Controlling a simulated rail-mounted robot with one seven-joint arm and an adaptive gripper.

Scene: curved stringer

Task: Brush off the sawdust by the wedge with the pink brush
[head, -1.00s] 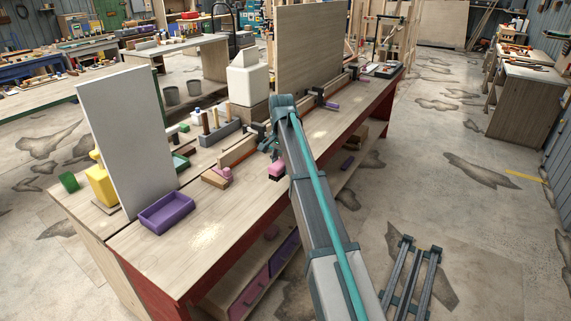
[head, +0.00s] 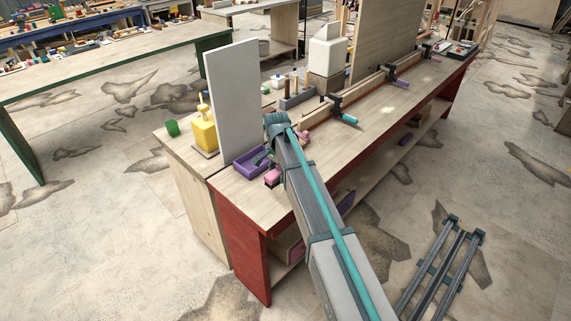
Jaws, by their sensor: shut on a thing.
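My gripper (head: 266,164) is small and dark at the end of my arm, low over the near end of the workbench, just in front of the purple tray. It is shut on the pink brush (head: 272,178), whose pink part shows below it. Whether the brush touches the bench top is too small to tell. Another pink piece (head: 303,138) lies farther back beside my arm, partly hidden. I cannot make out the wedge for sure.
The purple tray (head: 242,163) stands beside my gripper, before an upright grey panel (head: 232,100). A yellow bottle (head: 203,132) is left of the panel. Clamps with teal (head: 349,119) and purple handles line the long curved strip (head: 368,87). The bench's front right is clear.

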